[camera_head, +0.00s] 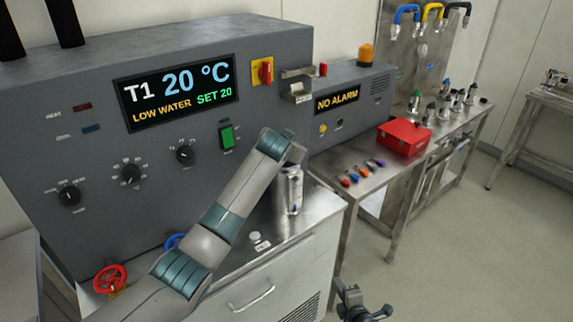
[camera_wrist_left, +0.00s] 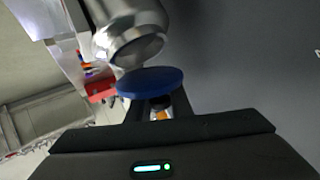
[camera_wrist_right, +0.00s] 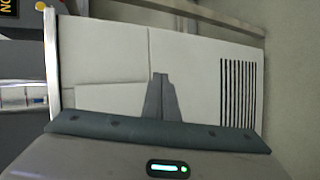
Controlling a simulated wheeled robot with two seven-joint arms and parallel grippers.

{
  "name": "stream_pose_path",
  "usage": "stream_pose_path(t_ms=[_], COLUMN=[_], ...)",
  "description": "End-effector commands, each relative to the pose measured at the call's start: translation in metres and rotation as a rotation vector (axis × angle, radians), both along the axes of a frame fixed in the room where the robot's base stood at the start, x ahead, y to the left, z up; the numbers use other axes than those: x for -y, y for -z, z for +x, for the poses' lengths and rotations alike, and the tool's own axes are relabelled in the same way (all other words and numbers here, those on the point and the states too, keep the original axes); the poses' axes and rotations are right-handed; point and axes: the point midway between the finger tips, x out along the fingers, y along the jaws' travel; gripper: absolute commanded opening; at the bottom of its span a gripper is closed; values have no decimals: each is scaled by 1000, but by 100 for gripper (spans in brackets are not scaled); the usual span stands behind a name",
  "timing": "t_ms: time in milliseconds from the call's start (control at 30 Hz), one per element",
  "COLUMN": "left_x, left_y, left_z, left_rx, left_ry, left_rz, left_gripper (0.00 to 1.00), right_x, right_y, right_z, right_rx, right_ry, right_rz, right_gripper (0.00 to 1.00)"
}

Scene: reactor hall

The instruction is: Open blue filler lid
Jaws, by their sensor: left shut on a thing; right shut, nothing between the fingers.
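The blue lid (camera_wrist_left: 150,82) is a flat round disc in the left wrist view. It sits at the fingertips of my left gripper (camera_wrist_left: 158,104), which is shut on it. A shiny metal cylinder (camera_wrist_left: 130,35) is just beyond the lid; I cannot tell whether they touch. In the head view, a metal cylinder (camera_head: 291,190) stands on the bench below the end of my left arm, and that arm hides the lid and the left fingers. My right gripper (camera_head: 364,306) is low in front of the bench, shut and empty. Its closed fingers show in the right wrist view (camera_wrist_right: 160,85).
The grey control panel (camera_head: 100,160) with knobs rises behind the left arm. A red valve wheel (camera_head: 109,278) is at lower left. To the right are a red box (camera_head: 404,138) and several small coloured items on the steel bench. The floor (camera_head: 440,260) at right is clear.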

Motion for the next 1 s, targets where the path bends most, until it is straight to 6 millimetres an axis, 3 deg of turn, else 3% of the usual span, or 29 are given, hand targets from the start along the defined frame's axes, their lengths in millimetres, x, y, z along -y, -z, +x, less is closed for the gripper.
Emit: stream_pose_path(t_ms=[33,200,400,500,600,700,1000], left_x=[0,0,0,0,0,0,0], left_y=[1,1,1,1,1,1,1], left_z=[0,0,0,0,0,0,0], left_rx=[-1,-1,-1,-1,-1,-1,-1], left_ry=[0,0,0,0,0,0,0], left_rz=[0,0,0,0,0,0,0], left_gripper=[0,0,0,0,0,0,0], right_x=[-10,-46,-89,-104,-115,-120,-122], right_y=[-35,-147,-268,-310,-338,-353,-358], right_z=[21,65,83,82,78,76,75], right_rx=[78,334,625,735,810,851,863], right_ry=[-50,-199,-320,-353,-372,-379,-382], right_rz=[-55,-264,-500,-590,-651,-685,-696], right_gripper=[0,0,0,0,0,0,0])
